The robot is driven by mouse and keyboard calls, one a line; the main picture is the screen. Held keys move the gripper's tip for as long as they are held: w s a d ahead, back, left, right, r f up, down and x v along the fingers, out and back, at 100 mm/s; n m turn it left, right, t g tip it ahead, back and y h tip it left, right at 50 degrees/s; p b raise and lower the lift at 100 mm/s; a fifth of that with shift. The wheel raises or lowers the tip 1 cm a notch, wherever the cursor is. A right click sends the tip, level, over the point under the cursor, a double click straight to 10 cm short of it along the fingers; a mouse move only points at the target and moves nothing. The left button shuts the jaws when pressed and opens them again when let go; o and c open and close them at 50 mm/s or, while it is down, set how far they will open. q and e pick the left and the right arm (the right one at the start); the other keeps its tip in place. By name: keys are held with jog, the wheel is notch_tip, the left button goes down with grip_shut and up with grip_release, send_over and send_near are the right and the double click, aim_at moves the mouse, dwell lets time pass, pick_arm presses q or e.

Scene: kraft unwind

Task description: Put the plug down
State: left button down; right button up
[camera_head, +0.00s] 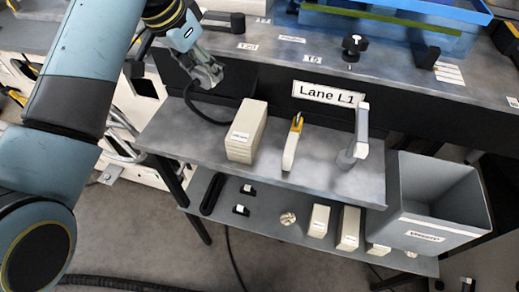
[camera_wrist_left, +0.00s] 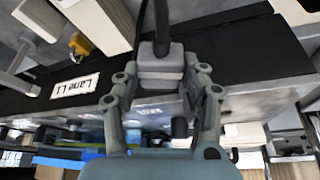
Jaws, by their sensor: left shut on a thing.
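The plug (camera_wrist_left: 160,64) is a light grey block with a black cable running out of its far end in the left wrist view. My left gripper (camera_wrist_left: 161,84) is shut on it, with a finger on each side. In the head view my left gripper (camera_head: 207,74) is at the upper left, above the back left of the grey upper shelf (camera_head: 200,150). The plug is hard to tell from the fingers there. Its black cable (camera_head: 200,116) hangs below the gripper and curves toward the shelf. My right gripper is not in view.
A beige box (camera_head: 245,133), a yellow-and-white tool (camera_head: 292,146) and a grey scanner-like device (camera_head: 357,140) stand on the upper shelf. A grey bin (camera_head: 440,187) is at the right. A lower shelf (camera_head: 270,228) holds small boxes. A "Lane L1" sign (camera_head: 327,94) is behind.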

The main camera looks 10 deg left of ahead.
pick_arm(q)
jog(key=shift+f+b, duration=0.5)
jog(key=shift+f, duration=0.4)
jog(key=shift+a, duration=0.15)
jog(key=a+f, duration=0.2)
jog(key=a, duration=0.1)
jog(key=s+a+f+p, duration=0.1)
jog(key=a+f, duration=0.1)
jog(key=a, duration=0.2)
jog(key=s+a+f+p, duration=0.1)
jog(key=a+f, duration=0.1)
jog(key=a, duration=0.2)
jog(key=shift+f, duration=0.3)
jog(key=shift+s+a+f, duration=0.1)
jog(key=shift+f, duration=2.05)
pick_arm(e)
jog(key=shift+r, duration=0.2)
pick_arm(q)
jog(key=shift+f, duration=0.15)
jog(key=c, duration=0.7)
grip_release()
